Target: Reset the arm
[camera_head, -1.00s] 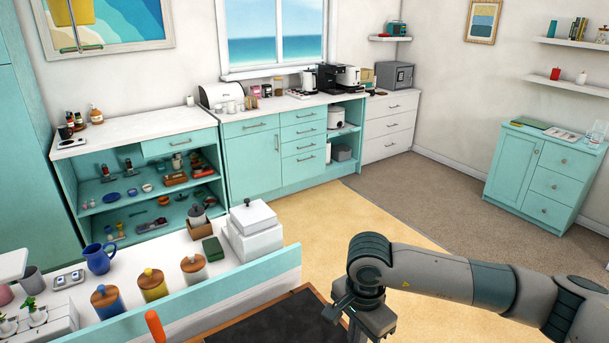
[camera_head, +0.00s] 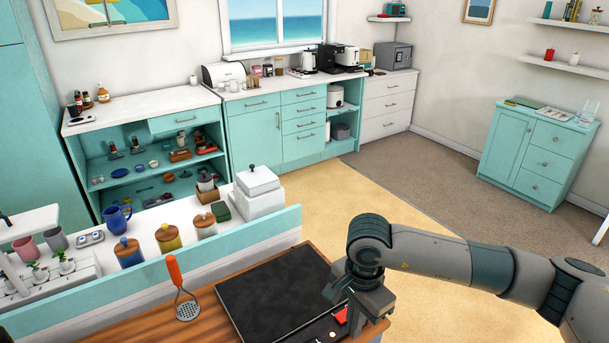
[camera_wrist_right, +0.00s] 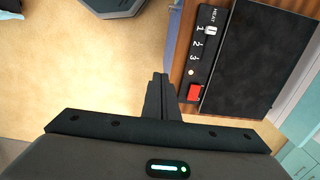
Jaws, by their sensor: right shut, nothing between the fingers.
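My right arm comes in from the right in the head view, bent down at the wrist. Its gripper (camera_head: 338,290) hangs over the right edge of the counter with the dark cooktop (camera_head: 272,297). In the right wrist view the two fingers of this gripper (camera_wrist_right: 160,82) are together, with nothing between them. They are above the floor, left of the cooktop's control strip (camera_wrist_right: 203,50). My left gripper is not in view.
A teal ledge (camera_head: 150,280) separates this counter from canisters, a blue jug (camera_head: 117,218) and a white box (camera_head: 260,200). The yellow floor (camera_head: 330,215) beyond is clear.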

